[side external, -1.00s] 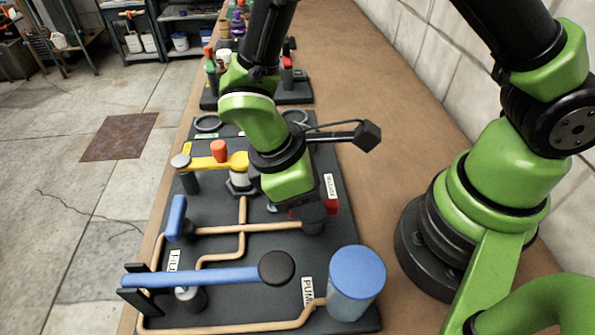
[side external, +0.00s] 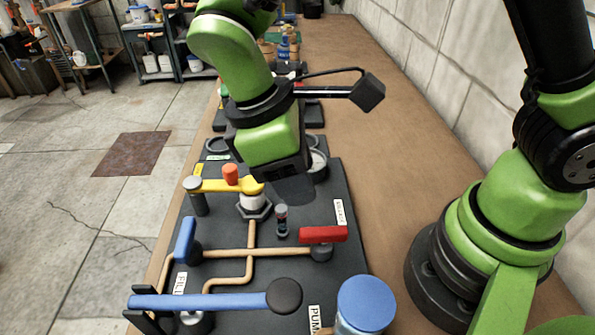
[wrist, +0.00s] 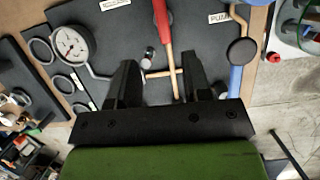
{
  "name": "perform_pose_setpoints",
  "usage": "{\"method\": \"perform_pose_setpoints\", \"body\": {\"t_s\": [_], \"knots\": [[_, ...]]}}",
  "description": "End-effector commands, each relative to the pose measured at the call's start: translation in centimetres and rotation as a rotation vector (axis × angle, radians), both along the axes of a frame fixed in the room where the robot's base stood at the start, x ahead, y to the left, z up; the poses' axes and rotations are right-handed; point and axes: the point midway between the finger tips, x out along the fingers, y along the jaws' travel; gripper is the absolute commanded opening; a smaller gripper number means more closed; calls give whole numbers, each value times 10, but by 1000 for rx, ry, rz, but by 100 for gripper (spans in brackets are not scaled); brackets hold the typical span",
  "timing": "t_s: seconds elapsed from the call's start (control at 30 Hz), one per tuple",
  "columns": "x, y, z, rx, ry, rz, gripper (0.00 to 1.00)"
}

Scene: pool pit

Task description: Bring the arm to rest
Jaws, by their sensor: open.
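My gripper (wrist: 158,80) is open and empty, with its two dark fingers apart in the wrist view. In the side external view it hangs above the far part of the dark board (side external: 345,255); its fingertips are hard to make out there. A red handle (side external: 323,234) lies on the board, below and to the right of my gripper and apart from it. In the wrist view a red handle (wrist: 164,35) shows beyond the fingers.
The board carries a yellow lever (side external: 212,185) with an orange knob, a small blue handle (side external: 185,238), a long blue lever (side external: 215,301), a blue-topped cylinder (side external: 366,303) and copper-coloured pipes. A gauge (wrist: 71,43) shows in the wrist view.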

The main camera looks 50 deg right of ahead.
Motion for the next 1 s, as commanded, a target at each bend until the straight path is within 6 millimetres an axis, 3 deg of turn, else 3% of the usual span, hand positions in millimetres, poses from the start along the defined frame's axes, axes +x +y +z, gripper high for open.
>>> {"method": "perform_pose_setpoints", "body": {"t_s": [0.23, 0.5, 0.73, 1.0], "knots": [[-4, -39, 69, 178, -230, -325, 45], [-38, -85, 125, 389, -533, -740, 45], [-68, -106, 143, 533, -749, -1002, 45], [-78, -111, 145, 586, -827, -1092, 45]]}}
